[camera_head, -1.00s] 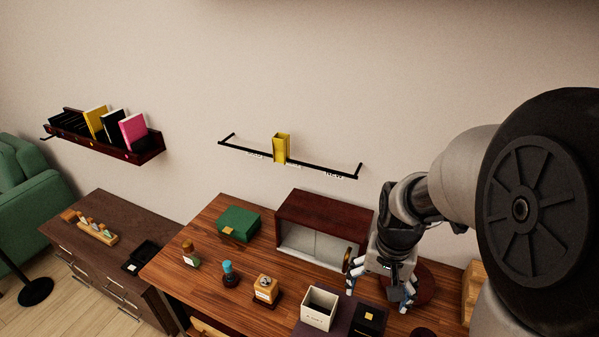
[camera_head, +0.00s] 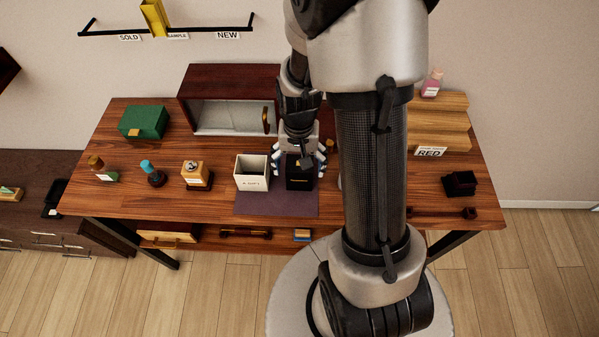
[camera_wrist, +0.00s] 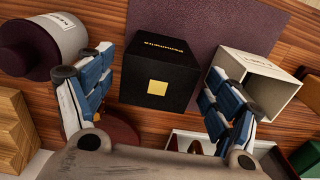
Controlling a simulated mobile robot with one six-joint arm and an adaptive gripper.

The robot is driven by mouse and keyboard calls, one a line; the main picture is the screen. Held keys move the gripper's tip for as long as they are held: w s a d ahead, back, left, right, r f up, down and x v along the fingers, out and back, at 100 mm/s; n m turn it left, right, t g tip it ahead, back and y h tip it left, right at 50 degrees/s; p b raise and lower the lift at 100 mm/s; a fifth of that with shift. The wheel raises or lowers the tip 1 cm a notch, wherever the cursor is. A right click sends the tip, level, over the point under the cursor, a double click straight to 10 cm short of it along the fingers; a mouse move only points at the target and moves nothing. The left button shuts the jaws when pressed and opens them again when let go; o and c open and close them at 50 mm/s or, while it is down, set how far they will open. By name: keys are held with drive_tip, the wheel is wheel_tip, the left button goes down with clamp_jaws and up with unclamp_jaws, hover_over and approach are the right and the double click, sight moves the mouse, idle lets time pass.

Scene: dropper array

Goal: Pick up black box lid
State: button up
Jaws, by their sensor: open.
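The black box (camera_head: 299,183) stands on the purple mat at the front of the wooden table, beside the open white box. In the wrist view the black box (camera_wrist: 160,72) has gold lettering on one face and a gold square on another. I cannot make out a seam between the lid and the body. My gripper (camera_head: 300,168) is open over the box. In the wrist view my gripper (camera_wrist: 155,100) has one blue-padded finger on each side of the box, with gaps between, and holds nothing. My gripper hides part of the box's top in the head view.
The open white box (camera_head: 252,173) is close on the left of the black box, on the purple mat (camera_head: 276,206). A dark red cabinet (camera_head: 225,83) stands behind. Bottles stand on the left, and wooden steps (camera_head: 440,120) on the right.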

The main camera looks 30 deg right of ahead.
wheel_tip(320, 180, down, 5)
drive_tip(key=shift+w+d+f+b, duration=0.1)
drive_tip(key=shift+d+b, duration=0.05)
drive_tip(key=shift+b, duration=0.95)
drive_tip(key=shift+c, duration=0.2)
drive_tip(key=c, duration=1)
drive_tip(key=shift+r, duration=0.2)
